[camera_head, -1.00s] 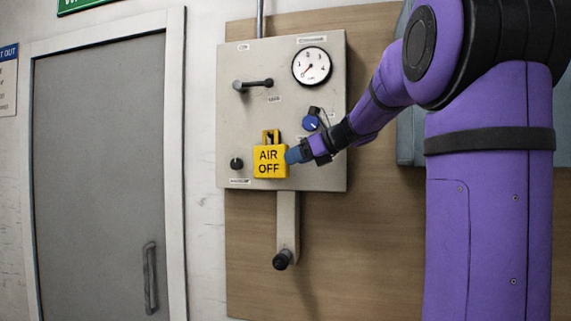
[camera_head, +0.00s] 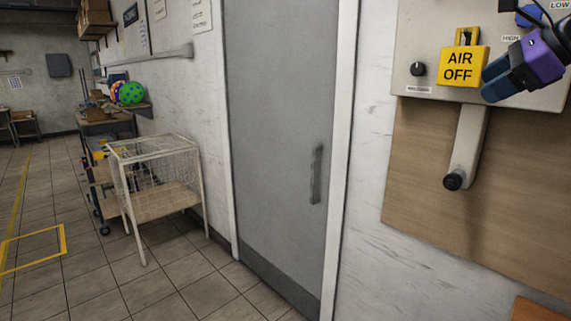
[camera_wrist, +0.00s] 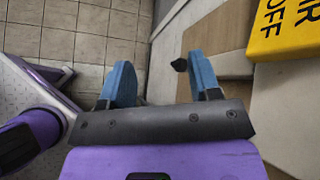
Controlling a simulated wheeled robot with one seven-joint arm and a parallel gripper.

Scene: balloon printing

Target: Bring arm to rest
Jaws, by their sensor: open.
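My gripper (camera_head: 497,80) is in front of the grey control panel (camera_head: 549,100) at the upper right of the head view. Its blue fingers are beside the yellow AIR OFF tag (camera_head: 458,66), at the tag's right edge. Whether they touch the tag cannot be told there. In the wrist view my gripper (camera_wrist: 160,82) has its two blue fingers apart with nothing between them. The yellow tag (camera_wrist: 290,28) lies off to the right of the fingers in that view. The tag hangs upright on the panel.
A grey door (camera_head: 275,140) is left of the panel. A black-knobbed lever (camera_head: 467,150) hangs below the panel. Tiled floor is open at the lower left.

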